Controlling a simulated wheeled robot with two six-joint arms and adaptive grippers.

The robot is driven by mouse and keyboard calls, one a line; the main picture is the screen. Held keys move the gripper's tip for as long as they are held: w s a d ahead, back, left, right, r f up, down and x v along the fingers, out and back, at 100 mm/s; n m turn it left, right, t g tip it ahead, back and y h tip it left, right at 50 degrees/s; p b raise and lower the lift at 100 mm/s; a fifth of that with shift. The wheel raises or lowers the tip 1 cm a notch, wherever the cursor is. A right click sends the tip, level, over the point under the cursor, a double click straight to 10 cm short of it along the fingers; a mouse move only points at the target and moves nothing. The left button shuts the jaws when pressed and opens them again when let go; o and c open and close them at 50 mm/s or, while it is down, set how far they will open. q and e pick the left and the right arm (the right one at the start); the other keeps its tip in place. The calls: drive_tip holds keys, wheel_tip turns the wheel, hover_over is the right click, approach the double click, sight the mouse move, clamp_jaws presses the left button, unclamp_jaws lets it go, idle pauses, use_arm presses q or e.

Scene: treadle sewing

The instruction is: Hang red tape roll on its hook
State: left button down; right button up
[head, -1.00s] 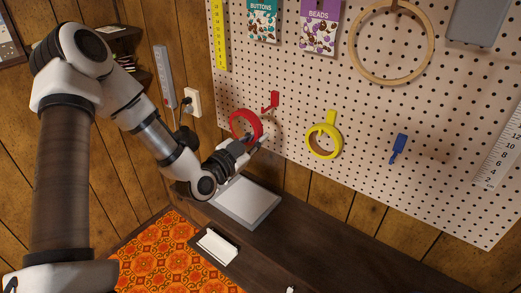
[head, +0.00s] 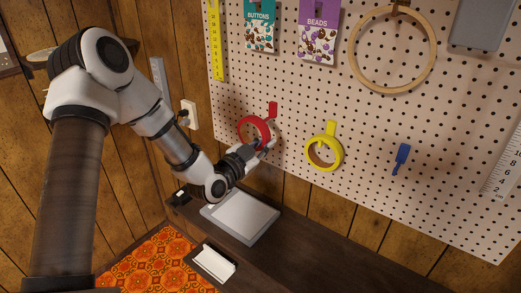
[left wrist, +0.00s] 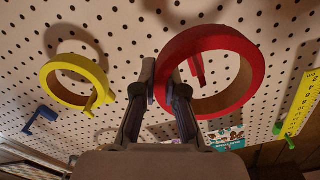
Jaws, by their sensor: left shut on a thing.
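The red tape roll (head: 241,130) is in the jaws of my left gripper (head: 266,146), close to the pegboard. In the left wrist view my gripper's fingers (left wrist: 165,88) are shut on one side of the ring (left wrist: 212,38). The red hook (head: 272,109) sits on the pegboard at the roll's upper right in the head view. In the left wrist view a red hook piece (left wrist: 197,68) shows within the ring's opening; whether the roll rests on it I cannot tell. My right gripper is not in view.
A yellow tape roll (head: 313,158) hangs on its hook to the right, with an empty blue hook (head: 402,155) beyond. The pegboard (head: 360,190) also holds a wooden hoop, packets and rulers. Below are a grey tray (head: 262,222) and a dark bench.

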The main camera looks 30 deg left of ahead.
use_arm(q)
drive_tip(key=shift+w+d+b, duration=0.15)
drive_tip(key=shift+w+b, duration=0.15)
drive_tip(key=shift+w, duration=0.3)
drive_tip(key=shift+w+d+b, duration=0.1)
drive_tip(key=shift+w+b, duration=0.55)
drive_tip(key=shift+w, duration=1.6)
drive_tip(key=shift+f+b, duration=0.7)
drive_tip(key=shift+f, duration=0.1)
drive_tip(key=c, duration=1.2)
unclamp_jaws()
drive_tip(key=shift+s, duration=0.15)
